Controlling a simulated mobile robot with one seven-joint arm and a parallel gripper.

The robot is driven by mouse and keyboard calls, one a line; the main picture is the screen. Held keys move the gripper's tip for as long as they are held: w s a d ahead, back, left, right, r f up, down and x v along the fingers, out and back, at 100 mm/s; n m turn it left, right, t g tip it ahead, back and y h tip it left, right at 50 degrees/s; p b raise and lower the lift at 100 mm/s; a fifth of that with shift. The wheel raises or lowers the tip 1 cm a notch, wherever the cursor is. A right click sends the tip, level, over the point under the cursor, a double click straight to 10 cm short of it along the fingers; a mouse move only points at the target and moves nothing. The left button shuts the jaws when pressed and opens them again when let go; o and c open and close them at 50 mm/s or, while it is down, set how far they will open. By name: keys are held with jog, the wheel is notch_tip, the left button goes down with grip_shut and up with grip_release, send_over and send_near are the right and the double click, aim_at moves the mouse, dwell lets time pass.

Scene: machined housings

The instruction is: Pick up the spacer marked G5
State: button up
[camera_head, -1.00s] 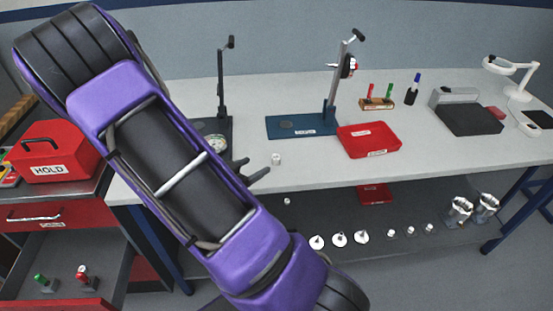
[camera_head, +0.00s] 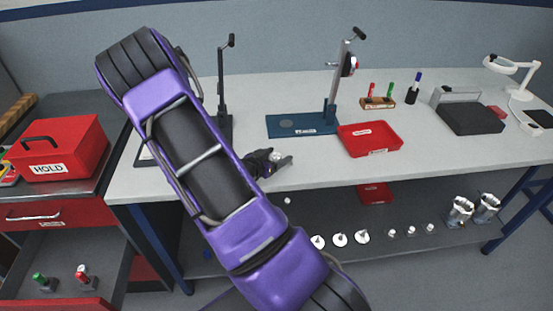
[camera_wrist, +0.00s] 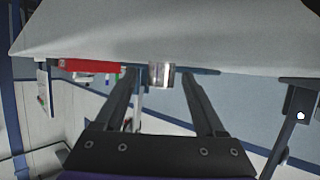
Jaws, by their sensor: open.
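A small pale cylindrical spacer (camera_head: 276,156) stands on the workbench, partly hidden by my gripper (camera_head: 279,163). In the wrist view the spacer (camera_wrist: 162,75) looks like a short shiny metal cylinder near the tabletop. It shows between the tips of my two dark fingers (camera_wrist: 160,82), with a gap on each side. My gripper is open and does not hold it. No G5 marking can be read on the spacer from here.
A blue-based stand (camera_head: 284,126) and a red tray (camera_head: 369,150) are behind and to the right on the workbench (camera_head: 420,160). A dark stand (camera_head: 223,95) rises behind my arm. Several small white parts (camera_head: 340,239) sit on the lower shelf. A red HOLD box (camera_head: 75,150) is at left.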

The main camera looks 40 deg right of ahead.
grip_shut()
dwell(0.4)
